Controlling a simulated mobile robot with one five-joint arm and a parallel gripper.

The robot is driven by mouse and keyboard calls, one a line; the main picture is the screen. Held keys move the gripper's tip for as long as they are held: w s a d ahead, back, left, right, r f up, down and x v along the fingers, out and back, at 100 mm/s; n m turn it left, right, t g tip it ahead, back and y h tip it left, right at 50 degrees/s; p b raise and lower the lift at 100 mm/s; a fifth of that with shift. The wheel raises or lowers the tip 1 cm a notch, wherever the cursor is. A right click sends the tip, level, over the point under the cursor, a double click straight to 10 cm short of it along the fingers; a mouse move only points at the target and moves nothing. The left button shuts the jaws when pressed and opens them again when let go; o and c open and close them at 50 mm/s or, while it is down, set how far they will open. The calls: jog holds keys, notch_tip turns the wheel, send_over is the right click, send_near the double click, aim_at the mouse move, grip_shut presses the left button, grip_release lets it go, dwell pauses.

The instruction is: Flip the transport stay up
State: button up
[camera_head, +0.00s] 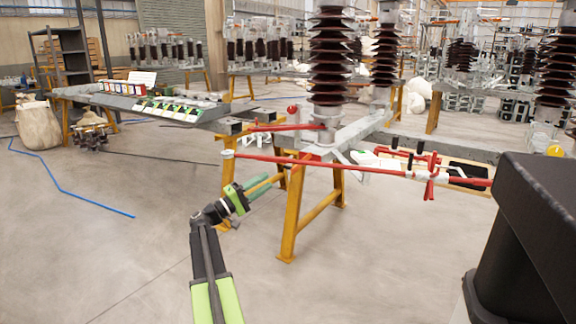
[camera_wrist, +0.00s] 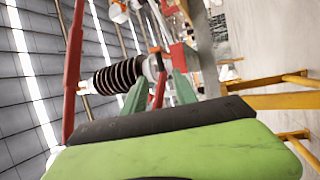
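A long red rod (camera_head: 330,166) runs along the near side of the isolator frame, from a white joint at its left end to a white clamp at right. A shorter red bar (camera_head: 290,127) lies behind it near the insulator foot. I cannot tell which red part is the transport stay. My gripper (camera_head: 264,183) is below and near the left end of the long rod, apart from it. In the wrist view its two green fingers (camera_wrist: 158,92) are spread, with red parts visible beyond the gap. Nothing is held between them.
The grey isolator frame (camera_head: 362,126) carries ribbed brown insulators (camera_head: 331,60). Its yellow trestle leg (camera_head: 293,212) stands just right of my gripper. A workbench (camera_head: 105,99) is at the back left. The floor at left is open, with a blue hose (camera_head: 70,192).

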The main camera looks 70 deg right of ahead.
aim_at(288, 167)
jog(key=p+x, duration=0.3)
jog(key=x, duration=0.8)
jog(key=shift+w, duration=0.1)
grip_shut()
dwell(0.9)
